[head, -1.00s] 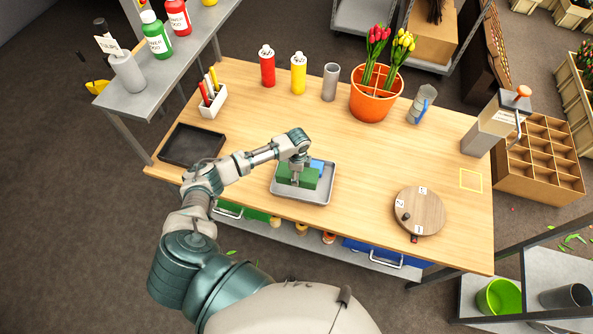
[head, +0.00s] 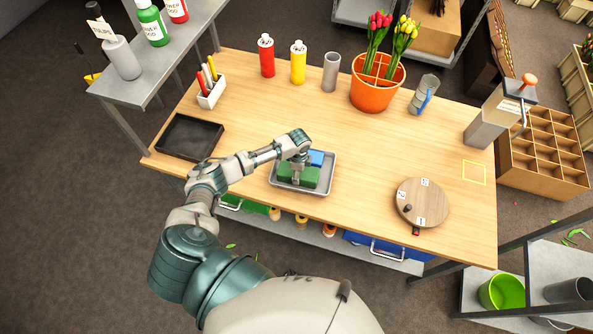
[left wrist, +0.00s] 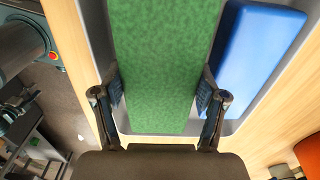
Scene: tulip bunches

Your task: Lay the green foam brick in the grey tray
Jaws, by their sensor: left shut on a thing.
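The green foam brick (head: 312,177) is in the grey tray (head: 305,190) on the wooden table in the head view. My left gripper (head: 296,178) points down and is shut on the brick, with a finger on either side. The wrist view shows the green brick (left wrist: 165,60) between the two fingertips (left wrist: 162,92), within the tray. Whether its underside touches the tray floor cannot be told. A blue brick (head: 316,158) lies in the tray beside it, also clear in the wrist view (left wrist: 258,55). My right gripper is not in view.
A black tray (head: 190,137) lies to the left, and a round wooden disc (head: 428,203) to the right. Bottles, a grey cylinder (head: 331,72) and an orange tulip pot (head: 377,90) stand along the back. The middle right of the table is clear.

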